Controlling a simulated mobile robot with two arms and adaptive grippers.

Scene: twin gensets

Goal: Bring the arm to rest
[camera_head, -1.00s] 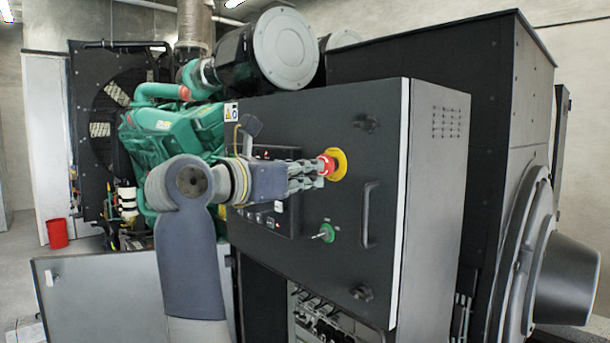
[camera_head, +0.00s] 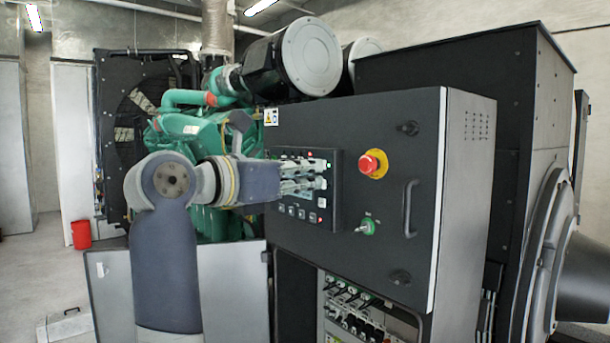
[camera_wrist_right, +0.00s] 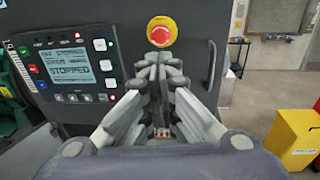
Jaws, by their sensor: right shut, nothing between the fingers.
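My right gripper (camera_head: 303,175) is shut and empty in front of the control panel of the black cabinet (camera_head: 340,118). In the head view its fingers cover part of the panel's screen. In the right wrist view the shut fingers (camera_wrist_right: 160,80) point toward the cabinet face, just below the red emergency stop button (camera_wrist_right: 162,31) on its yellow base. That button (camera_head: 374,163) is clear of the fingers in the head view. The panel screen (camera_wrist_right: 69,70) reads "STOPPED". My left gripper is not in view.
A green key switch (camera_head: 368,226) and a door handle (camera_head: 410,208) are on the cabinet face. The green engine (camera_head: 190,130) stands behind my arm. A red bucket (camera_head: 81,235) is on the floor at left. A yellow bin (camera_wrist_right: 292,140) stands at right in the wrist view.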

